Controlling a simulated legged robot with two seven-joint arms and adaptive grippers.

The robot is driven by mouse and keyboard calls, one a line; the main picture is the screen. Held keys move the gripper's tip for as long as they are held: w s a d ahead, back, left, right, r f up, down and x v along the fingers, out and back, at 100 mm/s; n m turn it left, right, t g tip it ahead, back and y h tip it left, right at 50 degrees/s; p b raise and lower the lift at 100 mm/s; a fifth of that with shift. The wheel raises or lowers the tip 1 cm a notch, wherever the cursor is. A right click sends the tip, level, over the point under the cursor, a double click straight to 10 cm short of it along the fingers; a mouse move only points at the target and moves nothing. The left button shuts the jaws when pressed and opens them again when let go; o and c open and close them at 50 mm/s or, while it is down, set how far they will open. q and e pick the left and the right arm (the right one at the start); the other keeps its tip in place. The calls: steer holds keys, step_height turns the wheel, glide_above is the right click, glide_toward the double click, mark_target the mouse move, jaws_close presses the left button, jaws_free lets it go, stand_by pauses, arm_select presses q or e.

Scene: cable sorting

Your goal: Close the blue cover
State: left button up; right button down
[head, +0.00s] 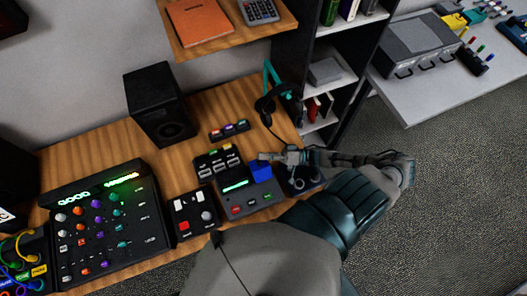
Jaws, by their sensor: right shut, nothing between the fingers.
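The blue cover (261,173) is a small blue piece on the back right of a dark grey device (250,198) with a green display and coloured buttons. It seems to stand up from the device, but its exact angle is hard to tell. My right gripper (264,157) is shut and empty, its fingers pointing left, just behind and above the blue cover. I cannot tell whether they touch. My right arm comes up from the bottom and bends back left. My left gripper is out of view.
A switch box (193,213), a large lit panel (105,225) and a black speaker (160,105) stand on the wooden desk (85,158). Headphones on a teal stand (270,80) are behind my gripper. A small dark device (302,181) lies partly under my arm.

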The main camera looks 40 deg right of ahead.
steer(key=shift+s, duration=0.2)
stand_by(0.5)
step_height(320, 180, up, 10)
stand_by(0.4)
steer(key=shift+f, duration=0.1)
